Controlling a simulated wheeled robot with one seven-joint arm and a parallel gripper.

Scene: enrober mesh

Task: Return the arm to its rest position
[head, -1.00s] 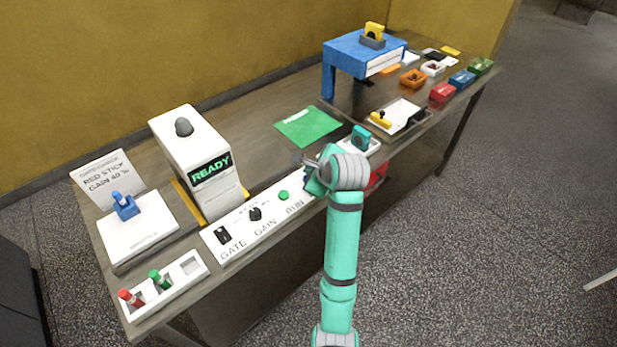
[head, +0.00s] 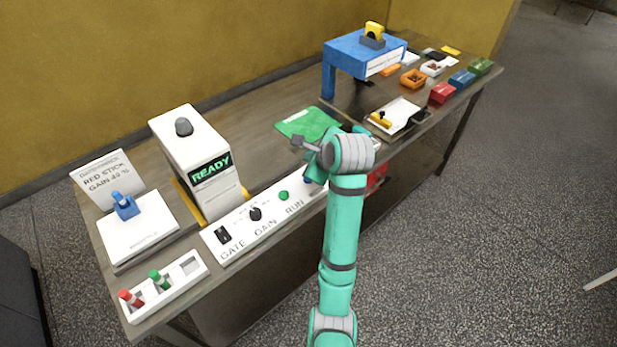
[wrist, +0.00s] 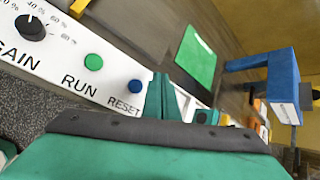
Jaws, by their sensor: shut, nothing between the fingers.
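My green arm rises from the bottom of the head view, bent at a grey and green wrist. My gripper (head: 307,146) is in the air above the bench, near the right end of the white control panel and the green sheet. It holds nothing. In the wrist view my gripper (wrist: 162,95) shows its green fingers together, in front of the panel by the blue RESET button (wrist: 135,87). The contact, if any, between fingers and panel cannot be told.
The control panel (head: 232,241) carries a GATE switch, GAIN knob and green RUN button (head: 284,196). Behind it stands a white machine reading READY (head: 212,169). A green sheet (head: 304,122) and blue stand (head: 347,56) lie further right. Open floor is on the right.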

